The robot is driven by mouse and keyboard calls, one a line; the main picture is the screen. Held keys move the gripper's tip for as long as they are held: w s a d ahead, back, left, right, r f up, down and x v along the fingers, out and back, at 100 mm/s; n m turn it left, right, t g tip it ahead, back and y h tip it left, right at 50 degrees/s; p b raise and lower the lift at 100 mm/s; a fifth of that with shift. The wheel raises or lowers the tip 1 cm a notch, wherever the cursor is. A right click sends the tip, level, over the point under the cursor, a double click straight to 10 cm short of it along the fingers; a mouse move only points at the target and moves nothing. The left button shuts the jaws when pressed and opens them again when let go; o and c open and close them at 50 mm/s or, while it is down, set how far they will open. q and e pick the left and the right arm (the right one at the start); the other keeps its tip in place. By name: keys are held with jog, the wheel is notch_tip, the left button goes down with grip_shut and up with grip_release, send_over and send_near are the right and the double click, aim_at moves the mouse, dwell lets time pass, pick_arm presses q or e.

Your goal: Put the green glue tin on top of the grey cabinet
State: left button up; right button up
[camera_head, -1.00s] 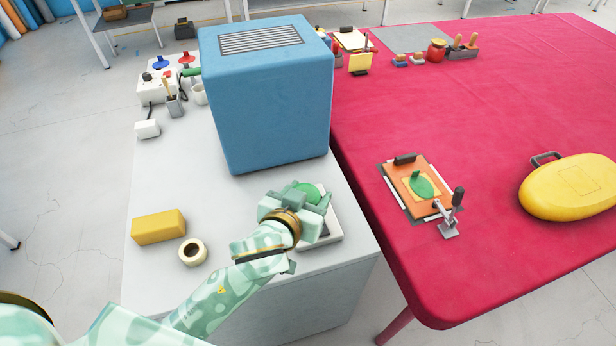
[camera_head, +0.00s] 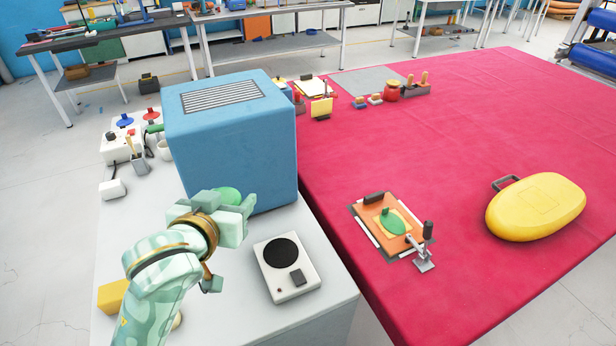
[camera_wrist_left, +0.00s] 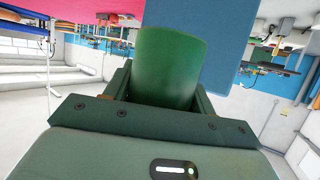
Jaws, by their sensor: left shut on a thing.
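The green glue tin (camera_head: 229,195) is in my left gripper (camera_head: 236,208), which is shut on it. The tin's green side fills the middle of the left wrist view (camera_wrist_left: 168,65), between the fingers. Gripper and tin are raised and appear in front of the lower front face of a box-shaped cabinet (camera_head: 240,150). That cabinet looks blue, with a grey slatted grille on its flat, bare top. It stands on a pale grey worktop (camera_head: 325,262). I see no separate grey cabinet. My right gripper is not in view.
A white hot plate (camera_head: 300,286) with a black disc stands on the worktop, empty. A yellow block (camera_head: 112,296) is partly behind my arm. A red-covered table (camera_head: 450,130) to the right holds an orange clamped board (camera_head: 375,215) and a yellow case (camera_head: 540,205).

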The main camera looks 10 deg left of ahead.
pick_arm(q)
jog(key=s+d+f+m+h, duration=0.1)
jog(key=s+d+f, duration=0.1)
jog(key=d+f, duration=0.7)
jog(key=shift+s+f, duration=0.4)
jog(key=shift+f, duration=0.05)
jog(key=shift+d, duration=0.1)
jog(key=w+a+f+b, duration=0.1)
jog(key=w+f, duration=0.2)
jog(key=w, duration=0.1)
jog(key=w+a+f+b, duration=0.1)
jog(key=w+f+b, duration=0.1)
jog(key=w+f, duration=0.1)
jog(key=w+a+f+b, duration=0.1)
jog(key=w+f, duration=0.2)
jog(key=w, duration=0.3)
jog(key=shift+a+f+b, duration=0.2)
jog(key=shift+a+b, duration=0.05)
jog(key=shift+b, duration=0.15)
jog(key=shift+w+f+b, duration=0.15)
jog(key=shift+f+b, duration=0.1)
jog(key=shift+f, duration=0.6)
jog(key=shift+w+f+b, duration=0.15)
jog(key=shift+f+b, duration=0.05)
jog(key=shift+f, duration=0.6)
